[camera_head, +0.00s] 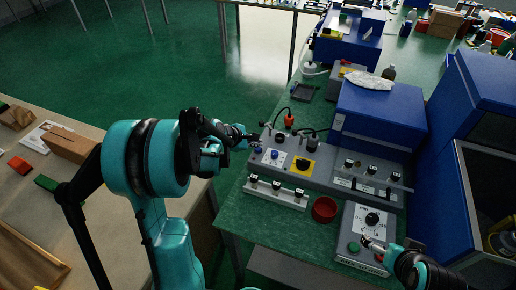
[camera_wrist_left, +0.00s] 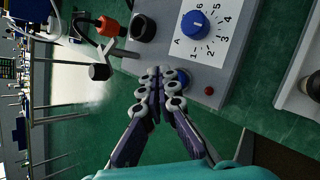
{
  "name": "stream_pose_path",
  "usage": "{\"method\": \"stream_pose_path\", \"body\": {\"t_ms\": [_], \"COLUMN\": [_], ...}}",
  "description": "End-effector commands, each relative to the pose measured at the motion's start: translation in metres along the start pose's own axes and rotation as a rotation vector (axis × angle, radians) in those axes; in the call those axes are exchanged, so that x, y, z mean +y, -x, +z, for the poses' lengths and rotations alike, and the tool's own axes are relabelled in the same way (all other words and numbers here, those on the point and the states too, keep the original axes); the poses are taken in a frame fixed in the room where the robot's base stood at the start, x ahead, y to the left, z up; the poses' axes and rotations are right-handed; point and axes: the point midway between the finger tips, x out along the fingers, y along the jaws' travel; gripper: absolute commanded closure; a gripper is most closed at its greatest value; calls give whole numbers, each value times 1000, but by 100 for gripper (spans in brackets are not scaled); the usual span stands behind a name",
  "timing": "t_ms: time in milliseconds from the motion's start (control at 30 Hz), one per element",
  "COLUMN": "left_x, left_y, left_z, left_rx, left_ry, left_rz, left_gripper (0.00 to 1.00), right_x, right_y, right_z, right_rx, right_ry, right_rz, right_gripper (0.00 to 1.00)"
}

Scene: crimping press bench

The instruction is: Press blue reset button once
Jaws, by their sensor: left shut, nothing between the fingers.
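The blue button (camera_wrist_left: 184,77) is on the grey panel in the left wrist view, beside and partly hidden by my left fingertips. In the head view it shows as a small blue spot (camera_head: 258,150) at the panel's left end. My left gripper (camera_wrist_left: 158,78) is shut and empty, its tips right at the panel edge by the button; whether they touch it I cannot tell. It also shows in the head view (camera_head: 253,138). My right gripper (camera_head: 368,242) is low at the right, over a grey control box (camera_head: 357,222); its finger opening is unclear.
A blue numbered dial (camera_wrist_left: 194,25) and a small red light or button (camera_wrist_left: 209,90) sit close to the blue button. A yellow-plated knob (camera_head: 301,166), a red cup (camera_head: 325,209) and a rail with several black clamps (camera_head: 275,193) are nearby. The green bench is clear in front.

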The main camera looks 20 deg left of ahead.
Motion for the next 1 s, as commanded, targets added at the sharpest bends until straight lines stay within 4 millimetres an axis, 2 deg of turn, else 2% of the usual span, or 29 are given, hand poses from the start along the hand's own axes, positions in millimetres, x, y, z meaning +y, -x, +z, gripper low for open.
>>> {"method": "stream_pose_path", "body": {"t_ms": [567, 1000], "left_x": [25, 25], "left_y": [35, 35], "left_z": [25, 25], "left_rx": [0, 0], "left_ry": [0, 0], "left_rz": [0, 0], "left_gripper": [100, 100], "right_x": [0, 0], "right_y": [31, 30], "right_z": [-22, -22], "right_rx": [0, 0], "right_ry": [0, 0], "right_rz": [0, 0], "right_gripper": [0, 0]}}
